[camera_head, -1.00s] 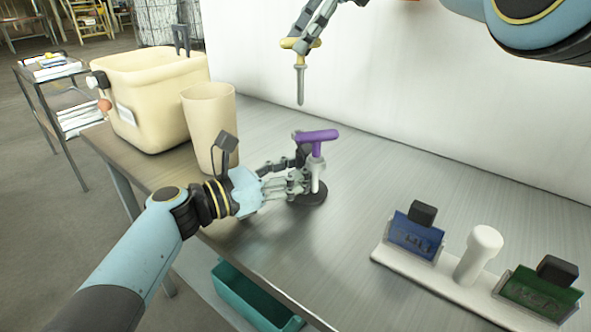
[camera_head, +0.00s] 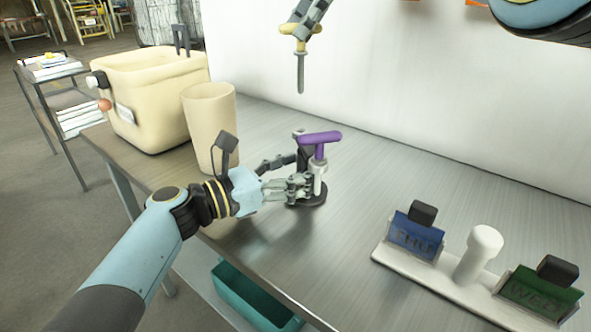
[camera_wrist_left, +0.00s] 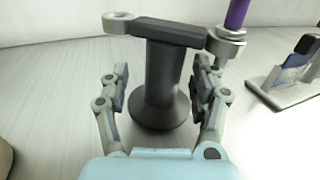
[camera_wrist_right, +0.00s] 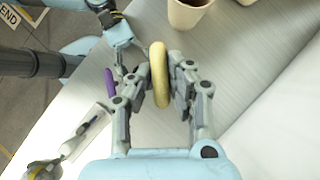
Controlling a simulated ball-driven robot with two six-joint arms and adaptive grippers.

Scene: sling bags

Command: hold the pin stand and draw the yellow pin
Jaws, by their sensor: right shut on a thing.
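The pin stand (camera_wrist_left: 160,85) is a dark post on a round base with a crossbar on top. One crossbar ring (camera_wrist_left: 120,18) is empty. The purple pin (camera_head: 320,138) sits in the other ring. My left gripper (camera_head: 300,188) has its fingers on both sides of the post, and gaps show between fingers and post in the left wrist view (camera_wrist_left: 162,95). My right gripper (camera_head: 300,30) is shut on the handle of the yellow pin (camera_head: 300,72), which hangs upright in the air above the table, apart from the stand. Its yellow handle also shows in the right wrist view (camera_wrist_right: 158,70).
A tan cup (camera_head: 209,115) and a cream bin (camera_head: 150,85) stand at the left of the metal table (camera_head: 350,260). A white holder (camera_head: 430,278) with blue and green tags and a white knob is at the front right. A teal bin (camera_head: 245,295) is below the table edge.

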